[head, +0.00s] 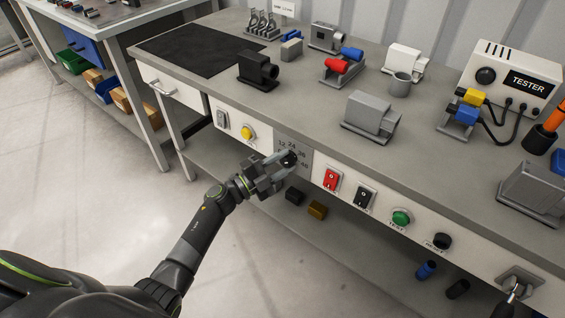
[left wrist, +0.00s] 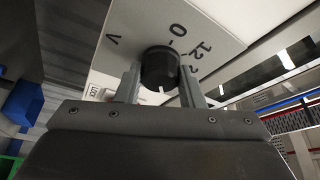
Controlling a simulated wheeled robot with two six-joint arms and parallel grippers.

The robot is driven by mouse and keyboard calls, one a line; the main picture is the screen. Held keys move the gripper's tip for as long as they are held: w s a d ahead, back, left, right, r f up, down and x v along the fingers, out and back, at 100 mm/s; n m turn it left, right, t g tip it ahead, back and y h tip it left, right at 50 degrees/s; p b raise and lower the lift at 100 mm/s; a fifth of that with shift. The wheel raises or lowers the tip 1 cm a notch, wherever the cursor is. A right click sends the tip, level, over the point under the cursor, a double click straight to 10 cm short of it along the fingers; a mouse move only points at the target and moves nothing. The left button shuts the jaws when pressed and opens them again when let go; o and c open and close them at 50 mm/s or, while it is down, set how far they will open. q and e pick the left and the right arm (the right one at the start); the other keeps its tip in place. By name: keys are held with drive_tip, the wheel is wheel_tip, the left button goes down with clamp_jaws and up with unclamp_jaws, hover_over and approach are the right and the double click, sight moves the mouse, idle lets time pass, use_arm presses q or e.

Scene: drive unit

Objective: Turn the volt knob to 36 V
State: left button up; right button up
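The volt knob (head: 289,158) is black and round, on a grey dial plate (head: 303,150) in the bench's front panel. The plate carries printed numbers, small in the head view. In the left wrist view the knob (left wrist: 160,68) stands between my two fingers, with V, 0 and 12 readable on the plate (left wrist: 205,22) around it. My left gripper (head: 279,163) reaches the knob from the front. Its fingers (left wrist: 160,86) lie along both sides of the knob and appear to touch it. The knob's pointer is not clear.
Along the panel sit a yellow button (head: 248,132) to the left, and a red switch (head: 332,179), black switch (head: 364,197) and green button (head: 401,217) to the right. The tester (head: 512,78) stands on the bench. Floor left of my arm is clear.

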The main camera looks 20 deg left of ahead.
use_arm(q)
drive_tip(key=o, duration=0.4)
drive_tip(key=shift+c, duration=0.2)
drive_tip(key=b+v, duration=0.1)
drive_tip(key=v, duration=1.6)
drive_tip(key=shift+s+a, duration=0.15)
drive_tip(key=shift+a, duration=0.05)
use_arm(e)
drive_tip(key=shift+w+a+r, duration=0.2)
drive_tip(key=shift+w+r, duration=0.15)
drive_tip(key=shift+w, duration=0.25)
drive_tip(key=shift+w+a+r, duration=0.2)
drive_tip(key=shift+w+r, duration=0.15)
drive_tip(key=shift+w, duration=0.25)
